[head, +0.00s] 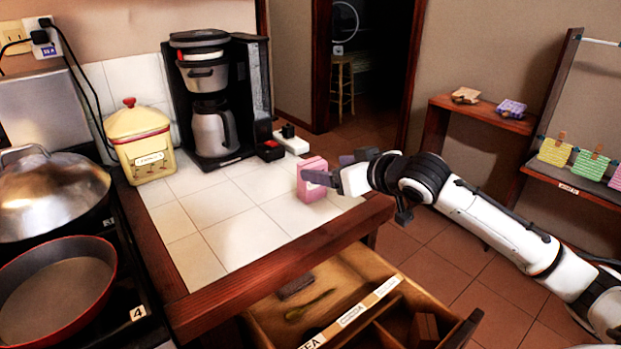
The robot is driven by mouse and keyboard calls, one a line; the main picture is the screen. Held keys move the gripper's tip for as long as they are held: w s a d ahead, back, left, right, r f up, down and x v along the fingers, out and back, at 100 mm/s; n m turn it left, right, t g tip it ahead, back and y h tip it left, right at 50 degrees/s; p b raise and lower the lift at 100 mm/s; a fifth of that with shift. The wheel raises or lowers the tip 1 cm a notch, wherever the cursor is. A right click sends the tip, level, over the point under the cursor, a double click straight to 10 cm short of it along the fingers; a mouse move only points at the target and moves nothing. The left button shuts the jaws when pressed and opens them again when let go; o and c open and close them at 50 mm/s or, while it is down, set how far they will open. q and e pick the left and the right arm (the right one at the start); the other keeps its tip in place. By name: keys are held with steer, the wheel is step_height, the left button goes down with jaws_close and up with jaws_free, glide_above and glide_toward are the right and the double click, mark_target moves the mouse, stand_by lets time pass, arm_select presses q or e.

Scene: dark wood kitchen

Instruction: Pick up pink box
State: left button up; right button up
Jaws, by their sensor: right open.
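The pink box (312,187) stands upright on the white tiled counter, near its right edge in the head view. My right gripper (334,170) reaches in from the right at the height of the box, with its jaws apart. One dark-tipped finger overlaps the right part of the box in the picture and hides some of it. I cannot tell whether the finger touches the box. My left gripper is not in view.
A coffee maker (213,85) and a yellow canister (143,146) stand at the back of the counter (210,215). The counter's middle is clear. An open drawer (390,318) juts out below its front edge. A stove with a red pan (55,285) is at left.

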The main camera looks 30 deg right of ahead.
mark_target(315, 165)
steer(key=shift+d+x, duration=0.15)
steer(key=shift+x, duration=1.35)
steer(key=shift+d+x, duration=0.2)
steer(key=shift+x, duration=1.35)
steer(key=shift+r, duration=0.15)
steer(key=c, duration=1.5)
